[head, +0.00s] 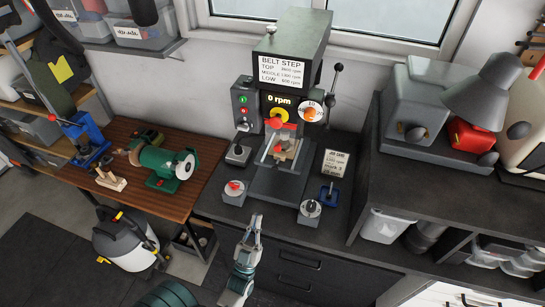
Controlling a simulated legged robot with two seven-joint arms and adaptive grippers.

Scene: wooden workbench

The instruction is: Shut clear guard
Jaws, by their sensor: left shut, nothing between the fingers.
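A green drill press (292,45) stands on the dark bench against the wall. Its clear guard (266,149) shows only as faint pale edges around the space below the spindle; I cannot tell how far it stands open. A small light-coloured workpiece (284,151) lies behind it on the press table. The display above reads 0 rpm. My left gripper (256,221) is shut and empty, low in front of the bench, well short of the guard and apart from it. My right gripper is out of view.
Two control boxes, one with a red button (234,191) and one with a knob (310,210), flank the press base. A joystick box (239,152) and a blue-based switch (329,194) stand near. A green grinder (168,166) is on the wooden bench at left.

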